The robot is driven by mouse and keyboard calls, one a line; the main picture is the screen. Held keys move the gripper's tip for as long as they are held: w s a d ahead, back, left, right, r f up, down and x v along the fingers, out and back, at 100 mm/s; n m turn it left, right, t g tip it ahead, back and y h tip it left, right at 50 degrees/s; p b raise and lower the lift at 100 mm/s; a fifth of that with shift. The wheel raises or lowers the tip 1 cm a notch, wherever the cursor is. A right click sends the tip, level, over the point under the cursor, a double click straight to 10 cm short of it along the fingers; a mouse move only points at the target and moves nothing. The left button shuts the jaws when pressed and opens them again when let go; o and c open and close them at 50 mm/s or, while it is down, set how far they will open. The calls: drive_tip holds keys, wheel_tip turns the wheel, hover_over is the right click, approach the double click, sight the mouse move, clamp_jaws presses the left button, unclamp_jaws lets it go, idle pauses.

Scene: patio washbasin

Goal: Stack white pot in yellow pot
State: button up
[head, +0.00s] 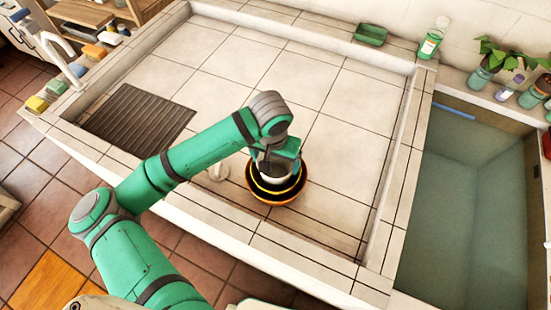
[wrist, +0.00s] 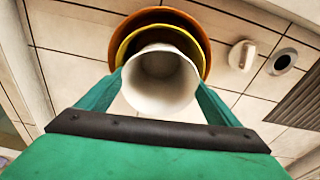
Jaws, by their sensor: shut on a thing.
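A white pot (wrist: 160,85) is between the two green fingers of my gripper (wrist: 160,80) in the wrist view, and the gripper is shut on it. In the head view the white pot (head: 272,179) is partly hidden under my gripper (head: 277,165). A yellow pot (wrist: 124,46) shows as a ring behind the white pot, and its rim also shows in the head view (head: 262,190). The white pot overlaps the yellow pot's opening; I cannot tell whether it touches it. The yellow pot sits inside a larger orange pot (wrist: 118,32), on the basin floor.
The tiled basin floor (head: 335,150) is mostly clear. A white plug-like piece (wrist: 240,55) and a drain hole (wrist: 284,61) lie beside the pots. A dark ribbed mat (head: 138,120) is at the left. A green soap dish (head: 370,34) and a bottle (head: 432,38) stand on the back ledge.

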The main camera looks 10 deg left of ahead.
drive_tip(key=o, duration=1.3)
drive_tip(key=shift+o, duration=0.2)
drive_tip(key=shift+r, duration=0.1)
wheel_tip(320, 180, up, 13)
drive_tip(key=s, duration=0.1)
drive_tip(key=shift+s, duration=0.2)
drive_tip(key=shift+a, duration=0.1)
